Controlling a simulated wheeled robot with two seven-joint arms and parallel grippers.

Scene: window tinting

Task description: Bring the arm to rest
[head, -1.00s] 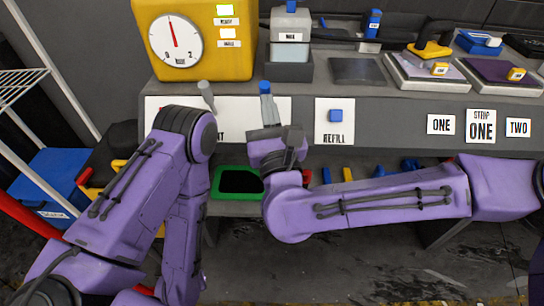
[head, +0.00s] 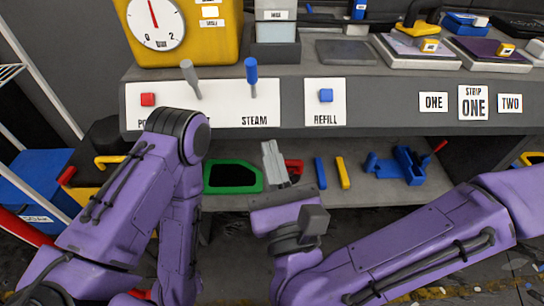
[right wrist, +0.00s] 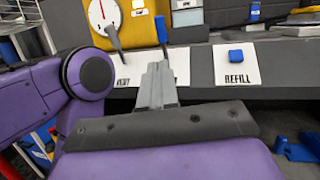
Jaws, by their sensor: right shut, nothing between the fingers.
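My right arm is purple and comes in from the right in the head view. Its gripper (head: 273,162) points up in front of the lower shelf, below the steam lever (head: 251,75) with its blue handle. Its grey fingers are together with nothing between them.
A yellow machine with a dial (head: 156,22) stands on the bench. The panel holds a grey lever (head: 190,76), a red button (head: 148,99) and a blue refill button (head: 326,95). The shelf holds a green tray (head: 257,180), blue and yellow bars and a blue holder (head: 405,165).

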